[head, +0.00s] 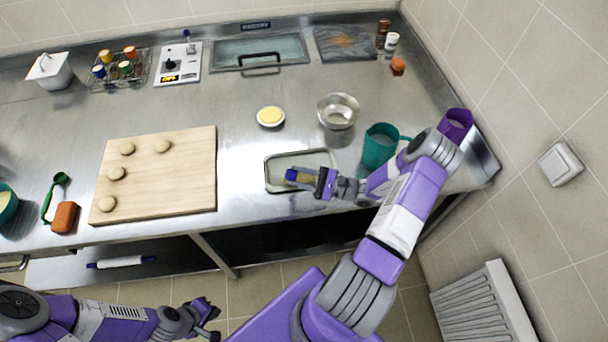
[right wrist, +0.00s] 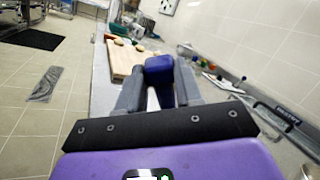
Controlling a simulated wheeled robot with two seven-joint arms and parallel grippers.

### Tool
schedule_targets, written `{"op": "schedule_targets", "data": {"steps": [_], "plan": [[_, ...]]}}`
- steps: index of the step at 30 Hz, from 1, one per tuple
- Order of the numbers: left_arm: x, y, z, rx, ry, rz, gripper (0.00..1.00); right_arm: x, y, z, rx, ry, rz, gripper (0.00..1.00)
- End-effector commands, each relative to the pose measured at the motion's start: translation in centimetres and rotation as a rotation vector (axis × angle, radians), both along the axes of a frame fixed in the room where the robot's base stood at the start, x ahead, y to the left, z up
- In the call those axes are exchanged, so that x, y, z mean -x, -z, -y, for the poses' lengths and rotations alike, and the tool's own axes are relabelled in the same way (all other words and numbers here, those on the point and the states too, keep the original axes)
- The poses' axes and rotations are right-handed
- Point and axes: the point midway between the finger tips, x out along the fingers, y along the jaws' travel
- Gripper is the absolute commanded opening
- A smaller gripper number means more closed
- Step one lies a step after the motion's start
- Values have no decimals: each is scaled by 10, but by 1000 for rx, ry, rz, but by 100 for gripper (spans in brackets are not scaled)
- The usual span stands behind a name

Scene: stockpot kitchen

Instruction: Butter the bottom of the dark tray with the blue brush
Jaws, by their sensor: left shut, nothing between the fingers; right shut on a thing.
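The dark-rimmed tray (head: 268,178) lies on the steel counter in the head view, its bottom pale grey where it shows. My right gripper (head: 322,182) reaches in from the right over the tray and is shut on the blue brush (head: 291,175). The brush's blue part also shows between the fingers in the right wrist view (right wrist: 158,68). I cannot tell whether the bristles touch the tray bottom. A small round dish of yellow butter (head: 270,116) stands behind the tray. My left gripper (head: 209,320) is shut and empty, low in front of the counter.
A wooden board (head: 190,185) with several dough balls lies left of the tray. A metal bowl (head: 338,108) and a teal mug (head: 379,148) stand behind and right of it. A purple cup (head: 456,124) is near the right wall. The counter between board and tray is clear.

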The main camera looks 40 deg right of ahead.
Motion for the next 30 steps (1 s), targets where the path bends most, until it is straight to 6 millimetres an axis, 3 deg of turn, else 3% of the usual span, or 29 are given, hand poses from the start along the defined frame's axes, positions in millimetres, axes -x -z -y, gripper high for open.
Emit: {"op": "schedule_targets", "data": {"steps": [24, 30], "plan": [[0, -8, 0, 0, 0, 0, 0, -30, -1, -49, -2, -2, 0, 0], [0, -7, 0, 0, 0, 0, 0, -34, -1, -52, -1, -1, 1, 0]]}}
